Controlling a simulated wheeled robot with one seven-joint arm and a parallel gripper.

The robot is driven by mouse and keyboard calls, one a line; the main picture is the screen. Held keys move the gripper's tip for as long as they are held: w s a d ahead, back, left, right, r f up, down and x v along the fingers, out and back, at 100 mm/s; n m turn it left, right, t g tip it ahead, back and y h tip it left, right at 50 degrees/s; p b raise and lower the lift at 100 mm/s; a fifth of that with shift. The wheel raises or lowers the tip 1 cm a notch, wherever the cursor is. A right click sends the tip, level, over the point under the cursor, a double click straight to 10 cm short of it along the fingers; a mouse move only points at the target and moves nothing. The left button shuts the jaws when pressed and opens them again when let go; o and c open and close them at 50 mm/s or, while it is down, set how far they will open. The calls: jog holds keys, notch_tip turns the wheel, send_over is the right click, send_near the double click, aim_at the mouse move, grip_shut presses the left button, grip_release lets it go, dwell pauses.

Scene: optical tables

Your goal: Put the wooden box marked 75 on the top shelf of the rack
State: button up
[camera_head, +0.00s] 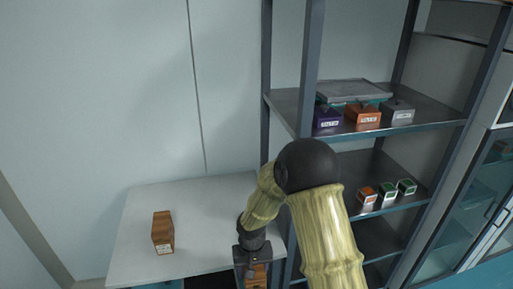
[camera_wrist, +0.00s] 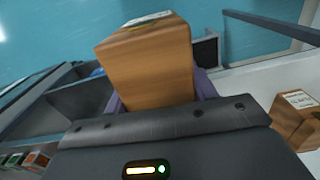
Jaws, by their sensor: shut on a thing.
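My gripper (camera_head: 254,262) is shut on a wooden box (camera_head: 258,274), which shows mostly hidden at the bottom of the head view, by the right end of the white table. The held box (camera_wrist: 152,66) fills the middle of the wrist view, with a white label on its upper end; I cannot read its number. A second wooden box (camera_head: 163,232) stands on the table to the left, its small label unreadable; it also shows at the right of the wrist view (camera_wrist: 297,118). The metal rack (camera_head: 311,75) stands to the right of the table.
The white table (camera_head: 200,215) is otherwise mostly clear. One rack shelf (camera_head: 425,112) holds a purple, an orange and a grey box and a flat grey device. The shelf below (camera_head: 360,165) holds small orange and green boxes. A glass-door cabinet (camera_head: 465,215) stands at the right.

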jog(key=w+d+f+m, duration=0.1)
jog(key=d+f, duration=0.4)
jog(key=d, duration=0.3)
jog(key=w+d+f, duration=0.1)
jog(key=d+f, duration=0.3)
jog(key=d, duration=0.4)
jog(key=shift+d+f+m, duration=0.2)
jog(key=shift+f+m, duration=0.15)
jog(key=shift+m, duration=0.05)
jog(key=shift+w, duration=0.1)
jog(key=shift+d, duration=0.1)
dwell(0.5)
